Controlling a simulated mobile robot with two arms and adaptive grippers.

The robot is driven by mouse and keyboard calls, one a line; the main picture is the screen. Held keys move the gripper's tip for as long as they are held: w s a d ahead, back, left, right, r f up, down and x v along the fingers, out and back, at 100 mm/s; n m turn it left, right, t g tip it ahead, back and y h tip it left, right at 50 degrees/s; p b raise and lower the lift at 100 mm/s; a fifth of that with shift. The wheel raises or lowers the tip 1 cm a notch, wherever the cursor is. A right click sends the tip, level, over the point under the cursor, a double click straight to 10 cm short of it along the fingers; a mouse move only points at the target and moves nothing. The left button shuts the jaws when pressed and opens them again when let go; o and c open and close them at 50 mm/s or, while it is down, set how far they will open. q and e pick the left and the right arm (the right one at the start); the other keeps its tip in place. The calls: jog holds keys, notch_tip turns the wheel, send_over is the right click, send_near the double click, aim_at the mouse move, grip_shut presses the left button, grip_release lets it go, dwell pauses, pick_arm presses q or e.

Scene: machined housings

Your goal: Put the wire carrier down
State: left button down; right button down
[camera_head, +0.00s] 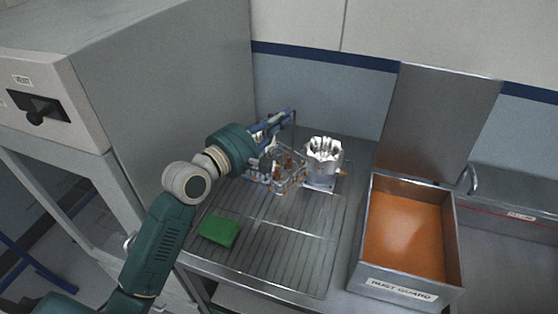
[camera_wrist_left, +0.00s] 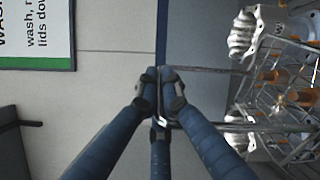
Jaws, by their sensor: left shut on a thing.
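The wire carrier (camera_head: 289,181) is an open wire basket holding small metallic and orange-brown parts. It is at the back of the ribbed metal drain surface (camera_head: 285,245); I cannot tell whether its base touches it. My left gripper (camera_head: 289,116) is above the carrier, shut on its thin wire handle. In the left wrist view the blue fingers (camera_wrist_left: 160,88) close together on a thin rod, and the carrier (camera_wrist_left: 285,100) shows at the right, partly cut off. My right gripper is not in view.
A shiny scalloped metal housing (camera_head: 323,162) stands right of the carrier. A green block (camera_head: 218,230) lies front left. An open tank labelled RUST GUARD (camera_head: 402,290) holds orange liquid on the right, its lid (camera_head: 437,120) raised. The drain surface's front middle is clear.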

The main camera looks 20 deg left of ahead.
aim_at(293, 134)
pick_arm(q)
notch_tip(293, 134, down, 8)
jog(key=shift+r, duration=0.25)
jog(key=shift+f+b, duration=0.55)
jog(key=shift+f, duration=1.6)
jog(key=c, duration=1.9)
grip_release()
jog(key=shift+c, duration=0.2)
